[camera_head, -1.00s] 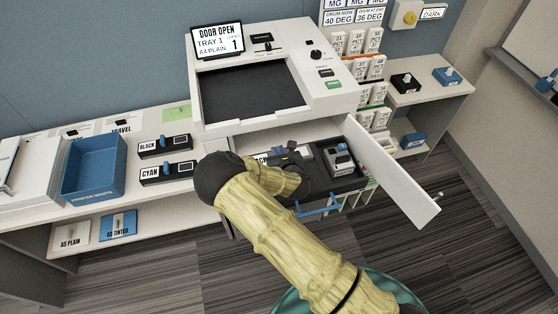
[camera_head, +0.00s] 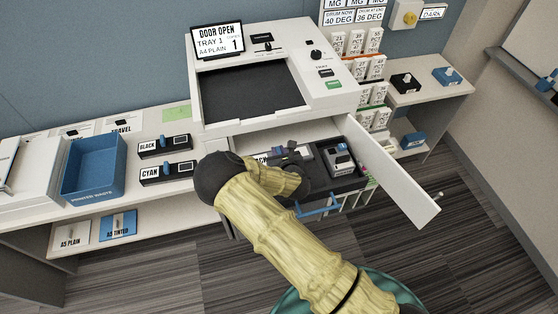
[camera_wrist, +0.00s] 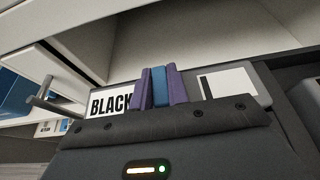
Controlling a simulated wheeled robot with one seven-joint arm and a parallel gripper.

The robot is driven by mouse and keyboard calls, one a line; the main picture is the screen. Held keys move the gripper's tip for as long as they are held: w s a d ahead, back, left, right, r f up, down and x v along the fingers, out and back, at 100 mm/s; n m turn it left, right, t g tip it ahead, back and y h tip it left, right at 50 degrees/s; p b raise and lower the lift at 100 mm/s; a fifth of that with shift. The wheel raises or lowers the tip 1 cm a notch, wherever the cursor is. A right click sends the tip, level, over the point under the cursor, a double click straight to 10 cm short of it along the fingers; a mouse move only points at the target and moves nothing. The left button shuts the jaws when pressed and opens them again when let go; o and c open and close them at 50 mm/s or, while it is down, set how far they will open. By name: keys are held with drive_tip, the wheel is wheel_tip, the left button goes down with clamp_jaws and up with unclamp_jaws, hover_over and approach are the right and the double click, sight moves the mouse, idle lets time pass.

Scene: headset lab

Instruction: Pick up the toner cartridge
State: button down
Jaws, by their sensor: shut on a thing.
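The toner cartridge with a BLACK label (camera_wrist: 108,102) sits in the open bay of the printer. In the wrist view its label and grey face show behind my gripper. My gripper (camera_wrist: 160,88) has purple fingers closed on the cartridge's blue grip, which stands between them. In the head view my gripper (camera_head: 290,152) is over the bay, and my arm hides much of the cartridge; only part of its label (camera_head: 262,160) shows. I cannot tell whether the cartridge is lifted at all.
The printer (camera_head: 285,50) shows DOOR OPEN; its white door (camera_head: 395,175) swings out to the right. A grey unit (camera_head: 341,158) sits right of my gripper in the bay. Black (camera_head: 165,146) and cyan (camera_head: 167,174) cartridges and a blue bin (camera_head: 94,168) are on the left counter.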

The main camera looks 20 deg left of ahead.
wheel_tip(320, 180, up, 10)
drive_tip(key=b, duration=0.3)
idle(0.5)
drive_tip(key=shift+w+a, duration=0.1)
idle(0.8)
